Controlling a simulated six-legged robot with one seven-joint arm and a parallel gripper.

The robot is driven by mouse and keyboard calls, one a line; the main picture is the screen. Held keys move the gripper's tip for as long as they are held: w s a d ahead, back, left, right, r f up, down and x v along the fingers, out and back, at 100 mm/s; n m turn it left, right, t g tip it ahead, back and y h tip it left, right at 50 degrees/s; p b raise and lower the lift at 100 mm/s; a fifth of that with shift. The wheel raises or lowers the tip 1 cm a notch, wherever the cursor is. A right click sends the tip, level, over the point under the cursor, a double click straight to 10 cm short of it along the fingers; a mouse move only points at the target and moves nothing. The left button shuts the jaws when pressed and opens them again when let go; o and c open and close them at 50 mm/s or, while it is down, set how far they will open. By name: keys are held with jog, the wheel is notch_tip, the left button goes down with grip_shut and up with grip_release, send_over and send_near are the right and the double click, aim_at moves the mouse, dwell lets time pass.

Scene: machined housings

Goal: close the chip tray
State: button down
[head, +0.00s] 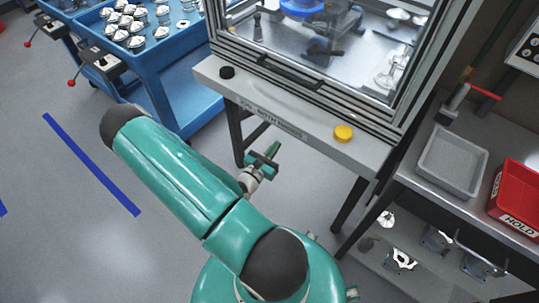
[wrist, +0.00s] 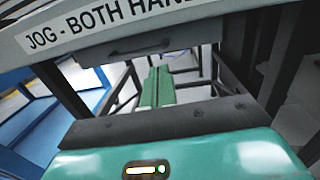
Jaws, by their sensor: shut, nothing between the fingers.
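My gripper (head: 272,150) is shut and empty, in front of and below the machine's front ledge in the head view. In the wrist view its green fingers (wrist: 158,76) lie together and point under the ledge. A grey panel with a dark handle-like bar (wrist: 140,46) shows just under the ledge there, beyond and slightly left of the fingertips. It looks like the front of the chip tray. The fingers appear apart from it. I cannot tell how far the tray stands out. In the head view the ledge hides it.
The ledge (head: 290,122) carries a black button (head: 227,72) and a yellow one (head: 343,133). Dark legs stand beneath it. A blue cart (head: 172,75) is at left. A steel bench at right holds a grey tray (head: 452,160) and a red bin (head: 520,195).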

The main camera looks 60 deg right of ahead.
jog(key=d, duration=0.7)
jog(key=shift+s+d+r, duration=0.25)
jog(key=shift+s+d, duration=0.05)
jog(key=shift+s, duration=0.05)
jog(key=d, duration=0.4)
jog(key=shift+s, duration=0.35)
jog(key=shift+d+r, duration=0.1)
jog(key=shift+d, duration=0.1)
